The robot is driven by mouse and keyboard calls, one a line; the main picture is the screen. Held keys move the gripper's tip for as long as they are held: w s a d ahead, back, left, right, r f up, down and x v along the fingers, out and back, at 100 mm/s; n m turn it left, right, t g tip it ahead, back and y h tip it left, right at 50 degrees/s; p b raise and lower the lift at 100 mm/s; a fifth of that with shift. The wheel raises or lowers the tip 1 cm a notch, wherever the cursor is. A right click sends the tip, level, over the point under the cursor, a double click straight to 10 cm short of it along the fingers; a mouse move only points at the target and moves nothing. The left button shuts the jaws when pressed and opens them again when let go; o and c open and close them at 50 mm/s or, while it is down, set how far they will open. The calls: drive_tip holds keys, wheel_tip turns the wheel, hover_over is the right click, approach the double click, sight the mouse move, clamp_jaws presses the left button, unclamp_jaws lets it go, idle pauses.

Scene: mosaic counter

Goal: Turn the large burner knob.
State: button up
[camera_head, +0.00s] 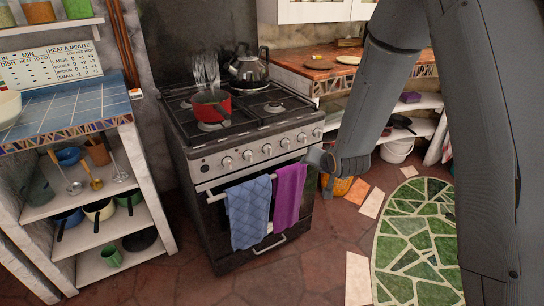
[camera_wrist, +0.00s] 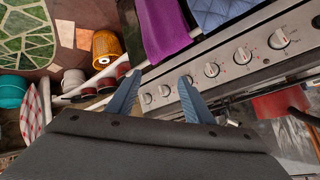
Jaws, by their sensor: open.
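The stove's front panel (camera_head: 255,150) carries a row of several light-coloured burner knobs. In the head view, the leftmost knob (camera_head: 227,163) and the rightmost knob (camera_head: 317,132) are both visible. I cannot tell from the markings which one is the large burner knob. My gripper (camera_head: 313,157) is in front of the panel's right end, just below the rightmost knobs. In the wrist view, my gripper (camera_wrist: 160,76) is open and empty, with two blue-grey fingers apart. Two small end knobs (camera_wrist: 164,90) show between the fingers, beyond them; contact is not visible.
A blue towel (camera_head: 249,211) and a purple towel (camera_head: 289,195) hang on the oven handle below the panel. A red pot (camera_head: 212,107) and a kettle (camera_head: 248,68) stand on the stove.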

drive_tip(key=w+a+f+m+t+y, duration=0.1)
drive_tip(key=w+a+f+t+y, duration=0.25)
drive_tip(key=w+a, duration=0.3)
drive_tip(key=m+t+y+b, duration=0.1)
drive_tip(key=t+y, duration=0.2)
approach(270, 152)
drive_tip(key=w, duration=0.1)
drive_tip(key=shift+g+h, duration=0.25)
drive_tip(key=shift+r+x, duration=0.15)
drive_tip(key=shift+x, duration=1.8)
drive_tip(key=shift+r+x, duration=0.15)
drive_tip(key=shift+x, duration=1.85)
drive_tip(key=shift+s+a, duration=0.1)
drive_tip(key=shift+a, duration=0.1)
drive_tip(key=c, duration=1)
